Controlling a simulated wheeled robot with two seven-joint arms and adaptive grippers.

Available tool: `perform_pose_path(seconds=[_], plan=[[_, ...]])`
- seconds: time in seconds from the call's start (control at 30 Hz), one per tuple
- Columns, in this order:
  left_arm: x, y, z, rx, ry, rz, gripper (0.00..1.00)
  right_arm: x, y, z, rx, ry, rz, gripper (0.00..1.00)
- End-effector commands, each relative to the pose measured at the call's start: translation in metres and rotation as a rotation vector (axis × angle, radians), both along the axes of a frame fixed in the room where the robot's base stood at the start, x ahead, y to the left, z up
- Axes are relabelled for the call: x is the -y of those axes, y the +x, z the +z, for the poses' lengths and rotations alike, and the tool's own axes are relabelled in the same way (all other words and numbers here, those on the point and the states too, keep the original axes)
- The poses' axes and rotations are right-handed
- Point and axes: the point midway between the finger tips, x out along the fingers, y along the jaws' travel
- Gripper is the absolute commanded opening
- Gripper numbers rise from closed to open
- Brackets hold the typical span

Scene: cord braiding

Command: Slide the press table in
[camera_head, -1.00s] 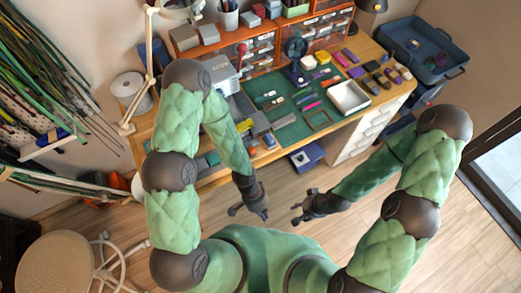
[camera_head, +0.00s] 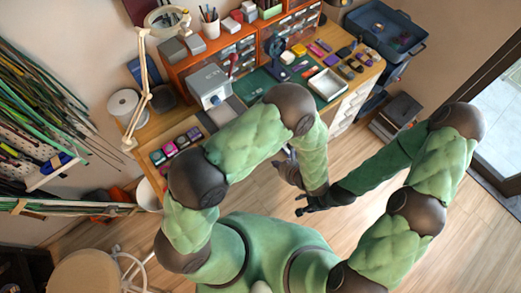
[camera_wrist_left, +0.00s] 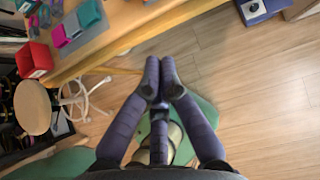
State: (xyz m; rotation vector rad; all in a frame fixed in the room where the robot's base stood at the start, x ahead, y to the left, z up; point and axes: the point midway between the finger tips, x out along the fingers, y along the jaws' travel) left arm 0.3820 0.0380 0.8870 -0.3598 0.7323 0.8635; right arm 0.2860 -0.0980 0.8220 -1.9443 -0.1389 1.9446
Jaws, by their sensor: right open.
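A light grey machine with a red-knobbed lever, which looks like the press (camera_head: 208,88), stands on the wooden bench (camera_head: 150,130). A flat grey plate (camera_head: 222,112) lies in front of it; I cannot tell whether this is its table, and my left arm hides part of that area. My left gripper (camera_head: 284,168) hangs over the floor in front of the bench, away from the press. In the left wrist view its fingertips (camera_wrist_left: 160,74) meet with nothing between them. My right gripper (camera_head: 304,203) is open and empty over the floor, just below the left one.
A white tray (camera_head: 327,84) and small items lie on the bench's right part. Coloured pieces (camera_head: 176,144) lie at its left front. A spool (camera_head: 124,104) and lamp arm (camera_head: 150,75) stand at the left. A stool (camera_head: 85,272) is at lower left. The floor ahead is clear.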

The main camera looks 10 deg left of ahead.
Motion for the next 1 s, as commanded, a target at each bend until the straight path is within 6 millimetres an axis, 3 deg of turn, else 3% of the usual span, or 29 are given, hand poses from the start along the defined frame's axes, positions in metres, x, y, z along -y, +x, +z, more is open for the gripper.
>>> perform_pose_path(seconds=[0.27, 0.83, 1.0], plan=[[-0.012, 0.010, -0.015, 0.002, 0.005, -0.004, 0.00, 0.000, 0.000, -0.003, 0.000, 0.000, 0.000, 0.45], [-0.056, 0.043, -0.072, 0.001, 0.003, -0.001, 0.00, 0.000, 0.000, -0.010, 0.000, 0.000, 0.000, 0.45], [-0.072, 0.056, -0.070, 0.004, 0.002, 0.000, 0.00, 0.000, 0.000, -0.008, 0.000, 0.000, 0.000, 0.45]])
